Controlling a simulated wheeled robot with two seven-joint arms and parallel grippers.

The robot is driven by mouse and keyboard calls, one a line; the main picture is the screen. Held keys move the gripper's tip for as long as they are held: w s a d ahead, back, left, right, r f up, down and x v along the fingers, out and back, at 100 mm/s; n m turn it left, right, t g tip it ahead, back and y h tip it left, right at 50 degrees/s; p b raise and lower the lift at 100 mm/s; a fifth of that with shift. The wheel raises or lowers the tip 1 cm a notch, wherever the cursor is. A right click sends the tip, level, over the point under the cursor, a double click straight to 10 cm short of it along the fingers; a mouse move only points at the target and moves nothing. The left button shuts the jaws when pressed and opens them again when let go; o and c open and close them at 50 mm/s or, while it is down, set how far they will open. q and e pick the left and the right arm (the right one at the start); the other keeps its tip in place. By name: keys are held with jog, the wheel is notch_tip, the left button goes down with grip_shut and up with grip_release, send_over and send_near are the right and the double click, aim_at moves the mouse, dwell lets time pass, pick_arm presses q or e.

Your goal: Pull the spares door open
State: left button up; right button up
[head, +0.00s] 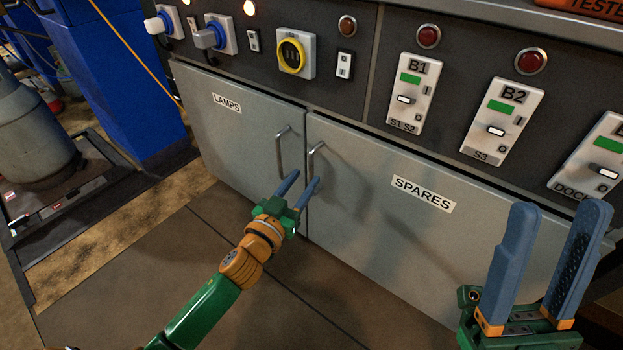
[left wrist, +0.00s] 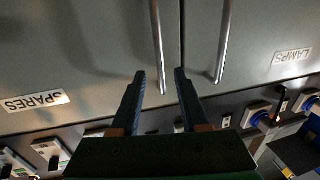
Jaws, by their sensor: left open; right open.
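The grey spares door (head: 370,230) is shut, with a label reading SPARES (head: 423,195). Its metal bar handle (head: 314,158) is near its left edge and also shows in the left wrist view (left wrist: 157,45). My left gripper (head: 307,177) is open at the handle's lower part. In the left wrist view the handle lies between its two fingers (left wrist: 159,76) in the picture; I cannot tell whether they touch it. My right gripper (head: 558,208) is open and empty at the lower right, in front of the cabinet.
The lamps door (head: 235,125) is shut to the left; its handle (head: 281,150) is close beside my left gripper. Above are a switch panel with breakers B1 (head: 410,95) and B2 (head: 502,125). A blue post (head: 125,80) stands at the left. The floor before the doors is clear.

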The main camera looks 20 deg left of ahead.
aim_at(311, 171)
pick_arm(q)
jog(key=w, duration=0.1)
jog(key=w+b, duration=0.1)
jog(key=w, duration=0.2)
jog(key=shift+w+d+f, duration=0.1)
jog(key=shift+w+d, duration=0.25)
jog(key=shift+w, duration=0.05)
grip_shut()
dwell(1.0)
